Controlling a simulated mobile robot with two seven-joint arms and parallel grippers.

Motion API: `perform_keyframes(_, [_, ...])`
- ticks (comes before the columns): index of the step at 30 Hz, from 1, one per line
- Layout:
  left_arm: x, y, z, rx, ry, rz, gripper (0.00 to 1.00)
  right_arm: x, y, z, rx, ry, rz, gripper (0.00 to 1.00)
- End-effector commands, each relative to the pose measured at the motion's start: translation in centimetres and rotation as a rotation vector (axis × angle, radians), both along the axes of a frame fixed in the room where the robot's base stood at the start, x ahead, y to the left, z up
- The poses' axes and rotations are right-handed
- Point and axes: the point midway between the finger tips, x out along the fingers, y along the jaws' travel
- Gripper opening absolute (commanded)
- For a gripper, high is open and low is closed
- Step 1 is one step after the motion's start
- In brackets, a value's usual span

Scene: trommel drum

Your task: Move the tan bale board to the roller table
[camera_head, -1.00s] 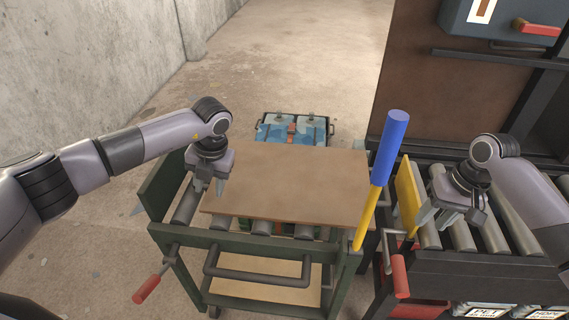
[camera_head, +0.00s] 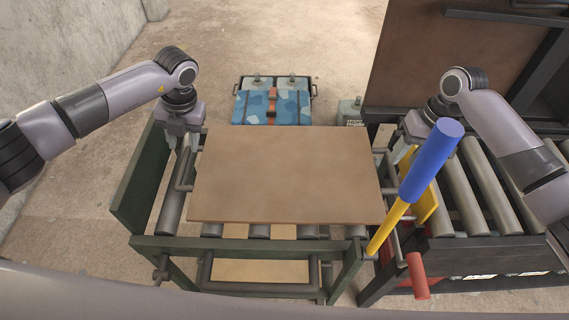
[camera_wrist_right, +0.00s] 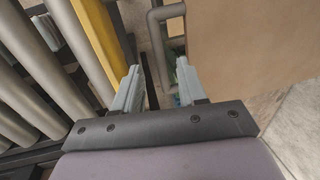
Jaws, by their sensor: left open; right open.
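The tan bale board (camera_head: 285,175) lies flat on the rollers of a green cart (camera_head: 131,190). Its edge also shows at the upper right of the right wrist view (camera_wrist_right: 245,45). My left gripper (camera_head: 187,148) is open and empty beside the board's far left corner. My right gripper (camera_wrist_right: 151,88) is open and empty to the right of the board, above the gap between cart and roller table. In the head view its fingertips are partly hidden by the blue-topped post. The roller table (camera_head: 486,185) stands to the right of the cart, with bare grey rollers.
A yellow post with a blue grip (camera_head: 432,160) rises between cart and roller table. A yellow plate (camera_head: 425,208) and a red handle (camera_head: 417,276) are there too. A blue patterned case (camera_head: 272,104) stands on the floor behind the cart. A brown panel (camera_head: 430,65) stands behind the table.

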Motion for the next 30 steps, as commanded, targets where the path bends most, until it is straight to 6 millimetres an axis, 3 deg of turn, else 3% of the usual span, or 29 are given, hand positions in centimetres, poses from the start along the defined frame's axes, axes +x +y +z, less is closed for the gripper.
perform_keyframes(8, [0.0, 0.1, -0.3, 0.000, 0.001, 0.000, 0.41, 0.0, 0.1, -0.3, 0.000, 0.001, 0.000, 0.41])
perform_keyframes(21, [-0.1, 1.2, -5.9, 0.000, 0.002, 0.001, 0.41, -0.1, 1.2, -5.9, 0.000, 0.001, -0.001, 0.41])
perform_keyframes(30, [-0.1, 1.4, -7.0, 0.001, -0.001, -0.001, 0.41, -0.1, 1.4, -7.0, 0.000, 0.000, 0.000, 0.41])
